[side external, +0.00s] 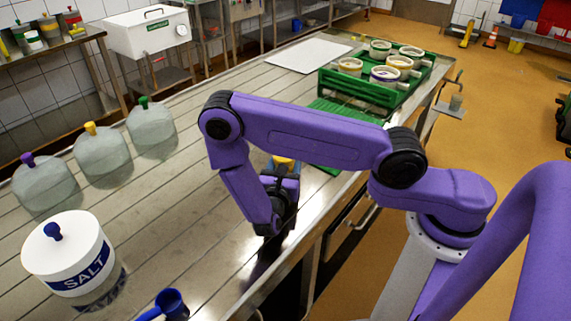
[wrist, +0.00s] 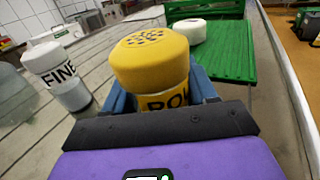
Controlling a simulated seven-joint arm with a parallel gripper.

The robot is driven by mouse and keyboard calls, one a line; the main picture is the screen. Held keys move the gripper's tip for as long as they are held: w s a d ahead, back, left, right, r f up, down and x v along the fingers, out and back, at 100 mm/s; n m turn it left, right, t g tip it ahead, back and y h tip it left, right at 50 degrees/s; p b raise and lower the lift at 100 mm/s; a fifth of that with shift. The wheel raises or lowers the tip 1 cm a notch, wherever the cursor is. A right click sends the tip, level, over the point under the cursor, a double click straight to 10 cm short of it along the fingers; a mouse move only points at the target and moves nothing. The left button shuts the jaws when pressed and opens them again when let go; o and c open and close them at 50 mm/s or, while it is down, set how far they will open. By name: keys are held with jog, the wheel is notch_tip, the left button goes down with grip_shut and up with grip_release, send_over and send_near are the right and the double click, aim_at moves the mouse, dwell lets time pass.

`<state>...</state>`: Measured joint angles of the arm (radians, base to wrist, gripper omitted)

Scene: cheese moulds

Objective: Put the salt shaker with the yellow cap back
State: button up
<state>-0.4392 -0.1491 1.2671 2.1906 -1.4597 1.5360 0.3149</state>
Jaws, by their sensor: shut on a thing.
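The salt shaker with the yellow cap (wrist: 152,58) is between the blue fingers of my gripper (wrist: 158,92) in the wrist view. Its cap has holes on top, and part of a dark-lettered label shows below it. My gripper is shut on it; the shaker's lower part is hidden. In the side external view only a bit of the yellow cap (side external: 285,162) shows behind my gripper (side external: 283,172), near the table's front edge. I cannot tell whether the shaker touches the table. A white-capped shaker marked FINE (wrist: 57,75) stands to the left in the wrist view.
A green drain board (wrist: 212,62) bears a white round piece (wrist: 192,32). A green rack (side external: 365,93) holds several moulds. Clear domes (side external: 103,155) and a white SALT tub (side external: 70,262) stand left. A blue scoop (side external: 172,303) lies at the front. The table's middle is fairly clear.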

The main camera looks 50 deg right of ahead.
jog(key=shift+f, duration=0.1)
jog(key=o, duration=1.1)
jog(key=v, duration=1.2)
jog(key=s+d+r+m+g+y, duration=0.2)
jog(key=s+r+m+y, duration=0.1)
jog(key=s+r+y, duration=0.2)
jog(key=s+d+r+m+g+y, duration=0.2)
jog(key=s+r+m+g+y, duration=0.1)
jog(key=s+r+m+y, duration=0.1)
jog(key=s+d+r+m+g+y, duration=0.2)
jog(key=s+r+y, duration=0.4)
jog(key=s, duration=0.3)
jog(key=shift+s+r+m+g+y, duration=0.1)
jog(key=shift+r+m+g+y, duration=0.2)
jog(key=shift+m+g+y, duration=0.35)
